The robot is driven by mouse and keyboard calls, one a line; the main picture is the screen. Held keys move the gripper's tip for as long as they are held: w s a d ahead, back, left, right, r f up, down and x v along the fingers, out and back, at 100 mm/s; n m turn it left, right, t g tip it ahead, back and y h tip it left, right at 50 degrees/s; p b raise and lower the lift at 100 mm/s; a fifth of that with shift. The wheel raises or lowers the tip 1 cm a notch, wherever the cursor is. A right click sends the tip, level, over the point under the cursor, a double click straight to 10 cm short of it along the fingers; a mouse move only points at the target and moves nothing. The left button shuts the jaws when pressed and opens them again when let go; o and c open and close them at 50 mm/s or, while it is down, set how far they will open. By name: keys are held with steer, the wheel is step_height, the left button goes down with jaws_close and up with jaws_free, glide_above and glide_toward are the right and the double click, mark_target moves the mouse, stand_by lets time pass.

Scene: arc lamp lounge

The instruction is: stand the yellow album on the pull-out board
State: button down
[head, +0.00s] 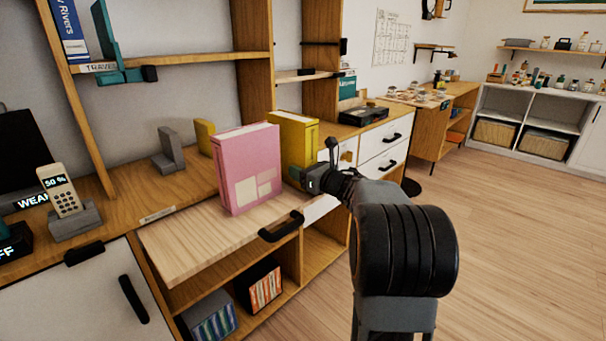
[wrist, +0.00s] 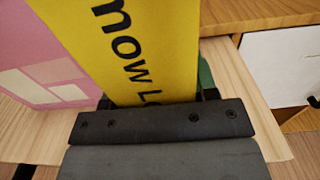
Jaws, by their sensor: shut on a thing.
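The yellow album (head: 294,133) is upright, behind and right of the pink album, above the right part of the pull-out board (head: 175,245). My gripper (head: 303,178) is shut on its near side, low down. In the wrist view the yellow album (wrist: 135,45), with dark lettering, fills the space between my fingers. The board's light wood (wrist: 240,85) shows beside it. The yellow album's bottom edge is hidden, so I cannot tell whether it touches the board. The pink album (head: 248,167) stands on the board; it also shows in the wrist view (wrist: 35,60).
A grey bookend (head: 168,150) and a yellow bookend (head: 204,137) stand on the shelf behind the board. A black handle (head: 281,227) is on the board's front edge. A phone (head: 64,195) in its cradle is at the left. White drawers (head: 380,142) are to the right. The board's left part is bare.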

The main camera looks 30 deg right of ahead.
steer(key=shift+f, duration=0.15)
stand_by(0.3)
steer(key=shift+c, duration=2)
jaws_free()
steer(key=shift+s+d, duration=0.1)
steer(key=shift+s, duration=0.15)
steer(key=p+v, duration=0.1)
steer(key=v, duration=1)
steer(key=s+a+f+n+g+h, duration=0.2)
steer(key=s+a+f+n+g, duration=0.5)
steer(key=n, duration=0.9)
steer(key=s+a+f+n+g+h, duration=0.3)
steer(key=s+a+f+n+g, duration=0.4)
steer(key=a+n, duration=0.6)
steer(key=s+n, duration=0.2)
steer(key=n, duration=0.1)
steer(key=shift+s+a+f+g+h, duration=0.15)
steer(key=shift+s+f+g+h, duration=0.05)
steer(key=shift+s+g+h, duration=0.15)
